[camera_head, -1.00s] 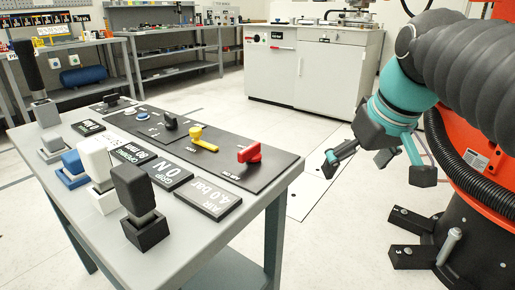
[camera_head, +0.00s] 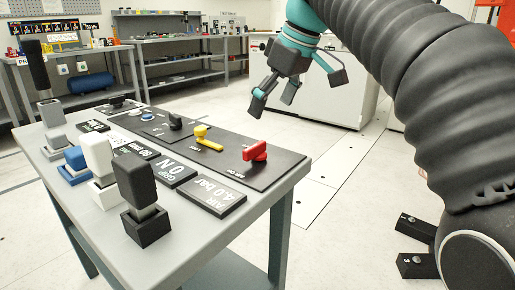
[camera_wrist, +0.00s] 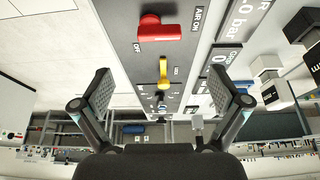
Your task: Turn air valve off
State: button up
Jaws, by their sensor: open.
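The air valve is a red handle (camera_head: 255,151) on a dark panel at the near right end of the grey table in the head view. A black sign (camera_head: 212,196) in front of it reads "AIR 4.0 bar". In the wrist view the red handle (camera_wrist: 158,29) lies at the top, between labels "AIR ON" and "OFF", its bar lying across the panel. My gripper (camera_head: 276,105) is open and empty, in the air above and behind the table's right end, apart from the handle. In the wrist view its two fingers (camera_wrist: 166,92) are spread wide.
A yellow handle (camera_head: 207,140) and a dark knob (camera_head: 175,121) sit left of the red one. Blocks, including a black one (camera_head: 138,187), a white one (camera_head: 99,158) and a blue one (camera_head: 76,161), stand along the table's front.

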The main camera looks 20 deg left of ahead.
aim_at(256, 145)
jog(key=b+x, duration=0.2)
jog(key=x, duration=0.8)
jog(key=shift+a+f+b, duration=0.15)
jog(key=shift+f+b, duration=0.05)
jog(key=shift+b, duration=0.15)
jog(key=shift+w, duration=0.1)
